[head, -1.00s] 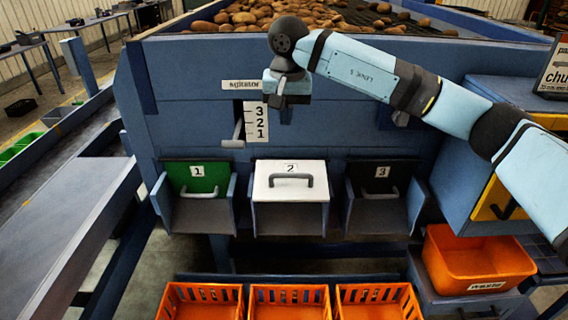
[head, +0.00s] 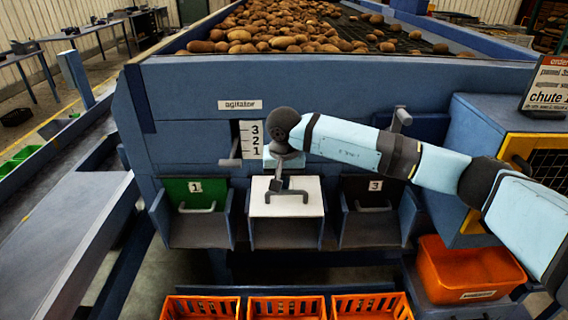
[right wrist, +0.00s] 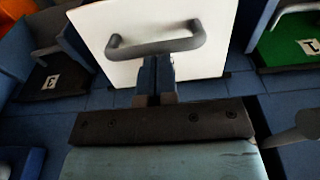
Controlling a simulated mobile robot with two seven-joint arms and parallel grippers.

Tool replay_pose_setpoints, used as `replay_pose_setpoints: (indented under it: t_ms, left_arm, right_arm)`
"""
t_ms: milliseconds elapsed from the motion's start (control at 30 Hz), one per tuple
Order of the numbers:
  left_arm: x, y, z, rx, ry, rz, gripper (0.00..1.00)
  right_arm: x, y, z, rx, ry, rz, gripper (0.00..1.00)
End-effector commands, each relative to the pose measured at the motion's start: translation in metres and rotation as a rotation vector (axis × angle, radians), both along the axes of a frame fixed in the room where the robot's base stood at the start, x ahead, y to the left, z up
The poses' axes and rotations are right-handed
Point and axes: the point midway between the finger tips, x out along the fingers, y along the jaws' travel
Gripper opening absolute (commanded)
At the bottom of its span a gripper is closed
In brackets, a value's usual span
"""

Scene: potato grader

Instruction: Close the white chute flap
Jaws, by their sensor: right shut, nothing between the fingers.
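The white chute flap (head: 310,206) is on the middle chute of three and sits further forward and higher than the green flap (head: 185,190) and black flap (head: 357,187) beside it. It carries a grey bar handle (head: 296,194). In the right wrist view, the white flap (right wrist: 200,62) fills the top middle, with its handle (right wrist: 160,48) across it. My right gripper (head: 277,186) is over the white flap in the head view, shut and empty. Its fingertips (right wrist: 157,60) lie at the handle's lower edge; I cannot tell whether they touch. My left gripper is not in view.
A lever stands by the number scale (head: 250,138) above the chutes. Orange crates (head: 287,308) stand below them. An orange waste bin (head: 470,270) is at the right, below a yellow-framed cabinet (head: 490,180). Potatoes (head: 280,40) lie on top of the machine.

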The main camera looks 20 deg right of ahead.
Motion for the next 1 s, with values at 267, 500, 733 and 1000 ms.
replay_pose_setpoints:
  t_ms: [267, 500, 733, 1000]
  left_arm:
    - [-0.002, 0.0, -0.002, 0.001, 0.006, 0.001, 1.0]
    - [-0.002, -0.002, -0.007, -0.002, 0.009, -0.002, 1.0]
    - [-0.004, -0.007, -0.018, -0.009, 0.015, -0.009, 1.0]
    - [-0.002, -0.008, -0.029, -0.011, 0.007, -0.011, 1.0]
  right_arm:
    - [-0.001, 0.0, -0.003, 0.0, 0.0, 0.0, 0.0]
    - [-0.001, 0.0, -0.005, -0.003, -0.012, 0.0, 0.0]
    - [-0.003, 0.001, -0.01, -0.016, -0.055, 0.0, 0.0]
    - [-0.004, 0.001, -0.017, -0.03, -0.103, 0.0, 0.0]
